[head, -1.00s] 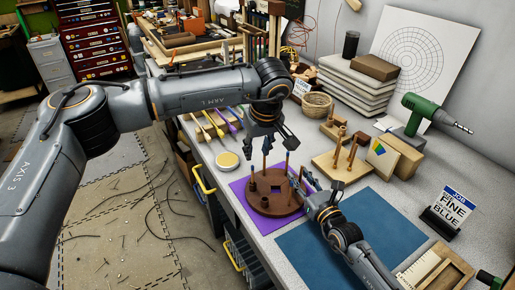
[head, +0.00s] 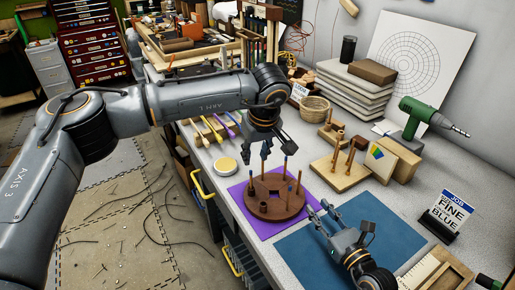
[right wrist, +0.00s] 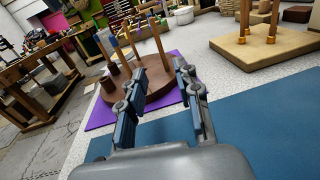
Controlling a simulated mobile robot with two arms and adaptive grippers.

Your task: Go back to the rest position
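A round brown wooden base (head: 276,208) with several upright posts, small cups and a square hole sits on a purple mat (head: 237,196). It also shows behind the fingers in the right wrist view (right wrist: 157,92). My left gripper (head: 268,150) hangs with its fingers apart just above the far side of the base, near the post tops, and holds nothing visible. My right gripper (head: 320,213) is over the blue mat (head: 295,250), to the near right of the base and clear of it. In the right wrist view its two fingers (right wrist: 162,82) are spread with nothing between them.
A wooden peg stand (head: 340,176) and a block with a coloured logo (head: 379,155) stand right of the base. A green drill (head: 420,113), a job sign (head: 453,212) and a wooden tray (head: 437,275) line the right. A yellow-lidded tin (head: 225,165) sits left.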

